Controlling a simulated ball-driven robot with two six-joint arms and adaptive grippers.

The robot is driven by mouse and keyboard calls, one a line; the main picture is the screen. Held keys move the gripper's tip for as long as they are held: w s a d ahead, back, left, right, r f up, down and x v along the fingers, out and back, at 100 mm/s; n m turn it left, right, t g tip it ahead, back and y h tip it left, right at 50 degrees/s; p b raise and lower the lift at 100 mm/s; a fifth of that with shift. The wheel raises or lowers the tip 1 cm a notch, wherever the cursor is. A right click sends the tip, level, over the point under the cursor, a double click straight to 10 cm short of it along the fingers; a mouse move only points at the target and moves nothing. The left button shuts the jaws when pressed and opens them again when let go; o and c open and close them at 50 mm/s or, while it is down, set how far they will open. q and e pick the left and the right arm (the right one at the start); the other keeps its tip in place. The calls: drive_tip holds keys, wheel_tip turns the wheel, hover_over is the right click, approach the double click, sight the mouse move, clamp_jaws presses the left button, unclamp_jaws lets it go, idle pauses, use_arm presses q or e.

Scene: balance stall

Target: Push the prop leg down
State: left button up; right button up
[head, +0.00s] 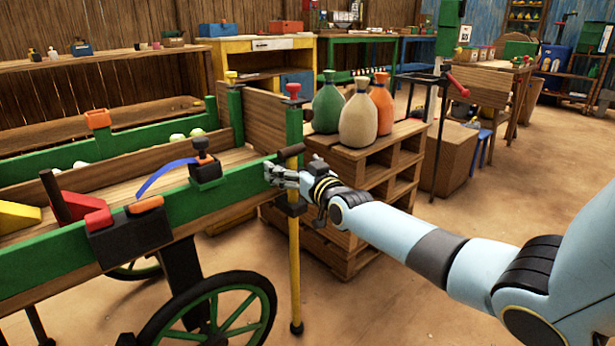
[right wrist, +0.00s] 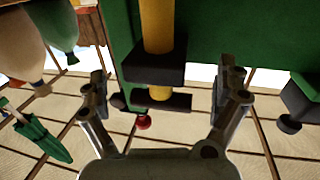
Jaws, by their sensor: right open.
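The prop leg (head: 295,262) is a yellow pole standing upright at the near right corner of the green-sided cart (head: 228,192). It has a dark crossbar handle (head: 291,151) at its top and a black foot close to the floor; I cannot tell if the foot touches. My right gripper (head: 281,174) is at the upper part of the leg, below the handle. In the right wrist view, which looks upside down, the open fingers (right wrist: 165,80) stand either side of the yellow leg (right wrist: 158,32) and its black bracket (right wrist: 154,67), apart from both. My left gripper is out of view.
A wooden pallet stack (head: 375,165) with green, beige and orange sacks (head: 358,118) stands right behind the leg. A spoked cart wheel (head: 212,312) is left of it. The floor at front right is clear beneath my arm.

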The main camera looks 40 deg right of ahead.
drive_tip(key=s+a, duration=0.1)
drive_tip(key=s, duration=1)
drive_tip(key=shift+a, duration=0.15)
